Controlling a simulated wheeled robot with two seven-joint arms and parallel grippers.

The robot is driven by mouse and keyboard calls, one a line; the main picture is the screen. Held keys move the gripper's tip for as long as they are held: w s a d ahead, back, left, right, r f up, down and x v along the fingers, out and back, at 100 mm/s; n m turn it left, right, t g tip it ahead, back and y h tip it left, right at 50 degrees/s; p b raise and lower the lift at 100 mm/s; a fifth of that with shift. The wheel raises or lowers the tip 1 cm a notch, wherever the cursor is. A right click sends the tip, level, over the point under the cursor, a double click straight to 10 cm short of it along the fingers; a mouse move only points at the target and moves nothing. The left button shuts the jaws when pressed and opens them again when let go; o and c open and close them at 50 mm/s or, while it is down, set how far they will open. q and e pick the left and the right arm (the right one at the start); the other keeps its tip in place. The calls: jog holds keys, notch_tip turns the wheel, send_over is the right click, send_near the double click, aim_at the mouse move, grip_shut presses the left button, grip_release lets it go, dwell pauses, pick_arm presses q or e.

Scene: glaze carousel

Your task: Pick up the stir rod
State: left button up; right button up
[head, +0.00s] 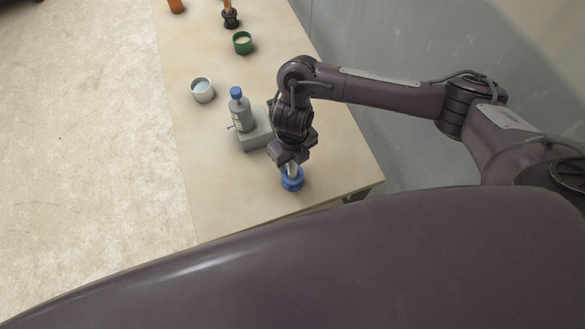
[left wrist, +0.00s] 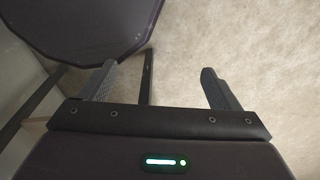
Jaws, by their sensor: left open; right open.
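My right gripper (head: 291,164) points down over a blue ring-shaped holder (head: 292,184) near the table's near end. A pale upright piece (head: 292,171) shows between the fingertips and the holder; it may be a rod, but most of it is hidden by the gripper. The right jaws are open around or just above it; contact cannot be told. Farther back, an orange rod-like piece (head: 228,6) stands in a black holder (head: 230,20). I cannot tell for sure which is the stir rod. My left gripper (left wrist: 162,82) is open and empty above the floor.
On the table (head: 190,140) a bottle with a blue cap (head: 241,112) stands at a grey block (head: 254,138), left of my right gripper. A white cup (head: 203,91), a green cup (head: 243,43) and an orange cup (head: 176,5) stand farther back. A wall (head: 365,40) runs along the right.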

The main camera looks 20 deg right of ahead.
aim_at(293, 170)
notch_tip(293, 170, down, 3)
jog(key=shift+r+b, duration=0.2)
jog(key=shift+b, duration=0.25)
jog(key=shift+f, duration=0.1)
jog(key=c, duration=0.8)
jog(key=shift+c, duration=1)
pick_arm(q)
jog(key=shift+w+d+f, duration=0.1)
jog(key=shift+w+f, duration=0.4)
jog(key=shift+w, duration=0.15)
pick_arm(e)
grip_shut()
